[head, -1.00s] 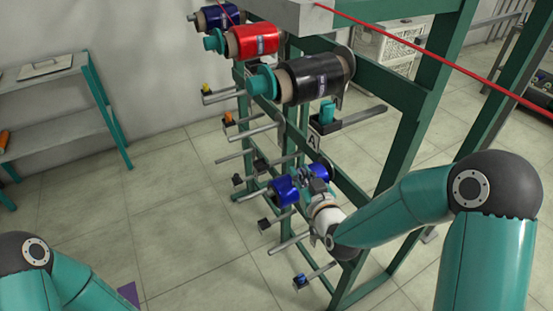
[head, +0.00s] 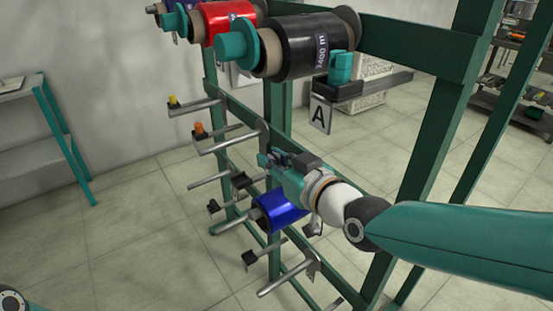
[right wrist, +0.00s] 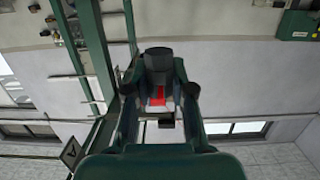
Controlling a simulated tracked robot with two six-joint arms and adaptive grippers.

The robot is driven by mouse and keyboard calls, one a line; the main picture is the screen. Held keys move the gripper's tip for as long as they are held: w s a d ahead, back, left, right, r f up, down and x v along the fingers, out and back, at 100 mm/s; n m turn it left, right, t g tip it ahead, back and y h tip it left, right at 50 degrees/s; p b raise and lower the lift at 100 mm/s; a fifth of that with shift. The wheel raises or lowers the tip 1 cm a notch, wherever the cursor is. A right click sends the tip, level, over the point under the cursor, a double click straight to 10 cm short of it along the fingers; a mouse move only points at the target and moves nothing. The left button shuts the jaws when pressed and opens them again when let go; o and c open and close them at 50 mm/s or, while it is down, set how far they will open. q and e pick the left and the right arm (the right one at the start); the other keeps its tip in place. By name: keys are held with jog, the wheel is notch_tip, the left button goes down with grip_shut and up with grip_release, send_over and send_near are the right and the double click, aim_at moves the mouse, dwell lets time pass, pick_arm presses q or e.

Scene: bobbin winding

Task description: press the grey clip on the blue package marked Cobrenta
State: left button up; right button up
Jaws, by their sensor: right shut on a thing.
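My right gripper (head: 272,162) reaches in from the right, just above a blue roll (head: 282,208) on a lower rack arm. In the right wrist view its fingers (right wrist: 159,65) come together at dark tips. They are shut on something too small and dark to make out. A red patch (right wrist: 157,96) shows between the fingers. My left gripper is out of view.
The green rack (head: 425,140) stands close around my right arm. Grey arms (head: 225,142) stick out from it. A black roll (head: 303,47) and a red roll (head: 222,22) sit above. A sign marked A (head: 320,114) hangs nearby. Open floor (head: 130,220) lies left.

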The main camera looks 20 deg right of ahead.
aim_at(273, 195)
notch_tip(273, 195, down, 4)
jog(key=shift+a+r+b, duration=0.15)
jog(key=shift+b, duration=0.9)
jog(key=shift+f+b, duration=0.65)
jog(key=shift+b, duration=0.2)
jog(key=shift+f+b, duration=0.4)
jog(key=shift+b, duration=0.1)
jog(key=shift+r, duration=0.15)
jog(key=shift+r+p, duration=2.2)
jog(key=shift+r, duration=0.7)
jog(key=shift+a, duration=0.1)
